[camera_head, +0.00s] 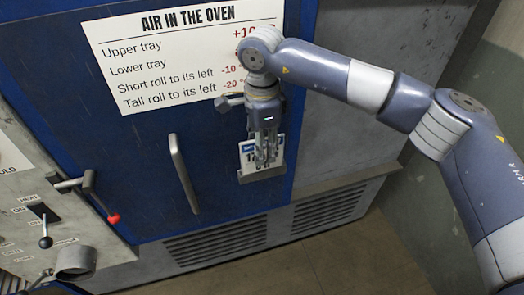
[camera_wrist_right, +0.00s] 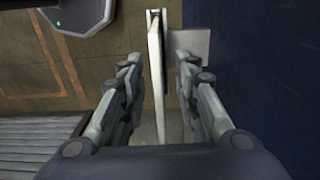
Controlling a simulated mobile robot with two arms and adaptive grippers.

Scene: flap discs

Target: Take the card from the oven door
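The card (camera_head: 246,158), white with a blue strip and dark print, stands upright in a small grey holder (camera_head: 264,175) low on the right side of the blue oven door (camera_head: 135,150). My right gripper (camera_head: 265,160) points down in front of the card and hides part of it. In the right wrist view the card (camera_wrist_right: 155,70) shows edge-on between the fingers of my right gripper (camera_wrist_right: 158,75). The fingers are open, with a clear gap on the left side of the card and a smaller one on the right. My left gripper is not in view.
A white notice (camera_head: 175,55) headed "AIR IN THE OVEN" is on the upper door. A metal door handle (camera_head: 184,173) stands out left of the card. A control panel with levers (camera_head: 45,225) is at left. Open floor (camera_head: 350,255) lies below.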

